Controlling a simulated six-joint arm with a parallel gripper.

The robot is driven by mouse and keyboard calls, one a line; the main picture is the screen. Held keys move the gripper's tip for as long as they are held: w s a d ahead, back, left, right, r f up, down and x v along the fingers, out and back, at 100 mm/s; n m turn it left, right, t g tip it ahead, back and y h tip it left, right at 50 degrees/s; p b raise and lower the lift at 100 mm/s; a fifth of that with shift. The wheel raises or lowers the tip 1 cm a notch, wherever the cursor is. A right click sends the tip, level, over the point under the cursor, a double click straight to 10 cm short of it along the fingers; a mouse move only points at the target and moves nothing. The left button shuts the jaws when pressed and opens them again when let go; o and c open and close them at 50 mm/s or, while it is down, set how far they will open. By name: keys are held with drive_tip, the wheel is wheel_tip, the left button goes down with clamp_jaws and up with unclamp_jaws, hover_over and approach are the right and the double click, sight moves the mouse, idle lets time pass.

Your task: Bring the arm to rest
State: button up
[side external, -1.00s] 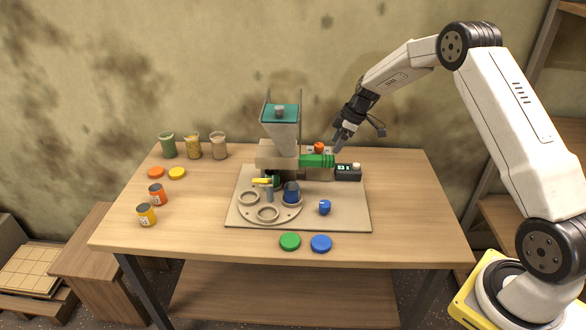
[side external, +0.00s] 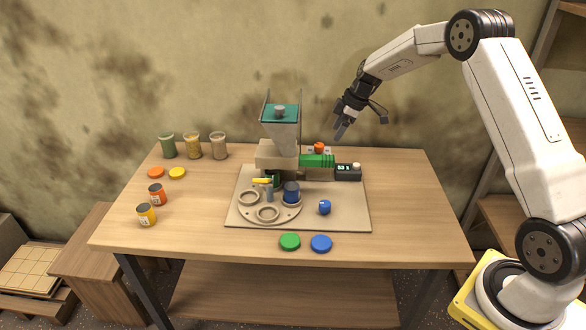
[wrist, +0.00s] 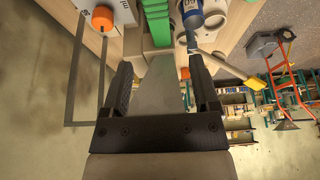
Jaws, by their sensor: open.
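My gripper (side external: 341,130) hangs in the air above the back right of the table, to the right of the hopper machine and above its orange knob. In the wrist view my gripper (wrist: 158,85) has its two fingers spread wide with nothing between them. The machine has a grey hopper (side external: 281,133) with a teal top, a green motor (side external: 317,161) and an orange knob (side external: 319,148). The knob also shows in the wrist view (wrist: 102,18). My gripper touches none of these.
Several jars (side external: 193,147) stand at the table's back left. An orange can (side external: 157,195) and a yellow can (side external: 146,214) stand at the left. A green lid (side external: 290,241) and a blue lid (side external: 321,243) lie in front. The table's right side (side external: 410,200) is clear.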

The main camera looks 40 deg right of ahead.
drive_tip(key=s+a+m+h, duration=0.1)
drive_tip(key=s+a+m, duration=0.3)
drive_tip(key=s+a, duration=0.5)
drive_tip(key=s+a+m+h, duration=0.2)
drive_tip(key=s+a+m, duration=0.2)
drive_tip(key=s+a, duration=0.5)
drive_tip(key=s, duration=0.8)
drive_tip(key=shift+s+a+r+m+g, duration=0.15)
drive_tip(key=shift+s+r+m+g, duration=0.15)
drive_tip(key=shift+r+m, duration=0.1)
